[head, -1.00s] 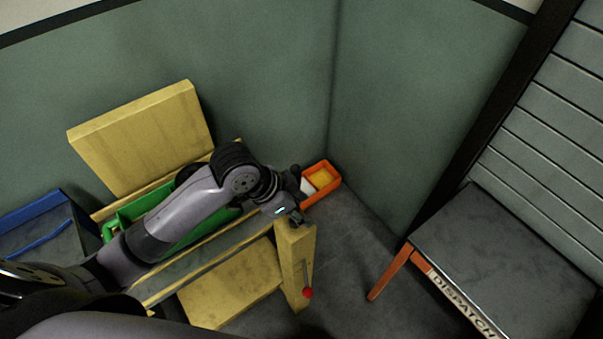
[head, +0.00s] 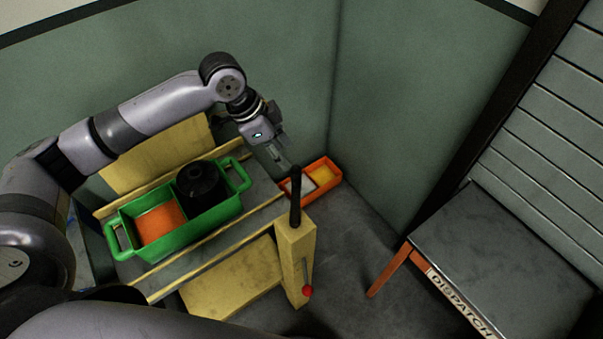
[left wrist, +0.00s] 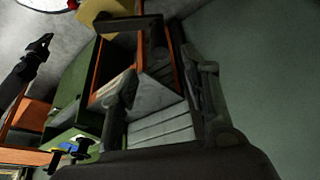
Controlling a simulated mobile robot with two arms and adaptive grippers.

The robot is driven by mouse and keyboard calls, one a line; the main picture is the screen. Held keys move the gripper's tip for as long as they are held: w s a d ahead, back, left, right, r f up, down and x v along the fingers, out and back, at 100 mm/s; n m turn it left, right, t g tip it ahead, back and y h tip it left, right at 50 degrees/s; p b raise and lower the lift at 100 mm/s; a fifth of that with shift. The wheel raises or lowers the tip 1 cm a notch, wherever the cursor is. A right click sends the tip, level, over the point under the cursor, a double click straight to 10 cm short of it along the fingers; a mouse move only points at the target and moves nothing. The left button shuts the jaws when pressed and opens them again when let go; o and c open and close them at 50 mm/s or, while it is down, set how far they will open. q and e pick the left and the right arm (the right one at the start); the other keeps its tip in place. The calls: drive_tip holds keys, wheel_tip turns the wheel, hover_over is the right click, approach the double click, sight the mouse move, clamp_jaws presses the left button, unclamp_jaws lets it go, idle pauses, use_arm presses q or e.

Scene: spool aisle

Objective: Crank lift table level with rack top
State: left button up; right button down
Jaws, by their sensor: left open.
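The lift table (head: 262,193) has a grey top with yellow edges and stands in the left half of the head view. A yellow post (head: 291,257) rises at its right end. A black upright handle (head: 295,200) stands on the post, and a red knob (head: 307,291) sits on its side. My left gripper (head: 279,160) is open and empty, above and behind the handle, apart from it. Its fingers show in the left wrist view (left wrist: 165,100). A small dark forked shape at that view's upper left may be my right gripper; its jaws are unclear.
A green tote (head: 190,226) with a black spool (head: 201,186) and an orange area sits on the table. An orange bin (head: 322,173) lies behind the post. The grey-topped DISPATCH stand (head: 500,250) is at right, with clear floor between.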

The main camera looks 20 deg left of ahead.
use_arm(q)
drive_tip(key=p, duration=0.2)
approach(295, 193)
drive_tip(key=w+d+f, duration=0.4)
drive_tip(key=f, duration=0.2)
drive_tip(key=shift+w+d+r, duration=0.15)
clamp_jaws()
idle(0.4)
